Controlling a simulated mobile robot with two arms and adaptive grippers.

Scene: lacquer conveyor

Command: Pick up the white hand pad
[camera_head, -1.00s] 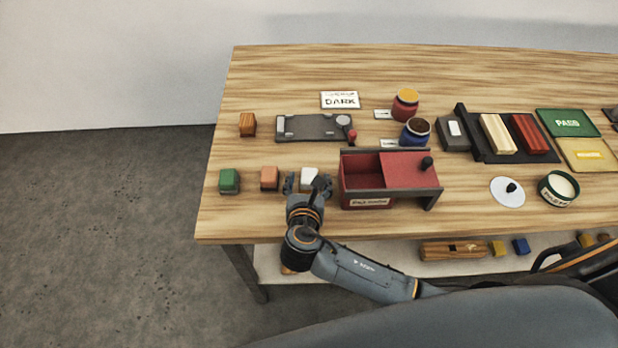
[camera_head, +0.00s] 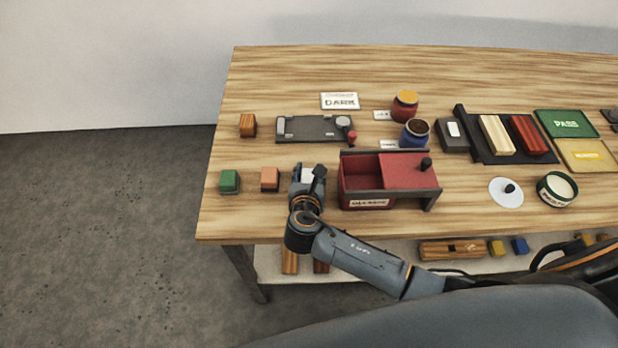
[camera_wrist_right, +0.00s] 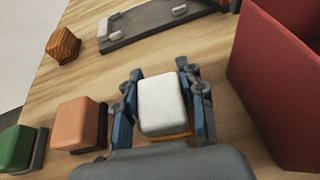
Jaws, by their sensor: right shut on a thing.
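The white hand pad (camera_wrist_right: 162,104) is a small rounded block at the middle of the right wrist view. In the head view the white pad (camera_head: 307,175) shows at the left front of the table, partly hidden by my gripper. My right gripper (camera_head: 307,171) is shut on it, with one finger on each side; the fingers (camera_wrist_right: 160,92) also show in the right wrist view. I cannot tell whether the pad is clear of the table. My left gripper is not in view.
A red box (camera_head: 360,199) with a sliding lid stands close to the right of the gripper. Orange (camera_head: 270,179) and green (camera_head: 229,181) pads stand to its left. A grey plate fixture (camera_head: 300,128) lies behind. The table's left front corner is clear.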

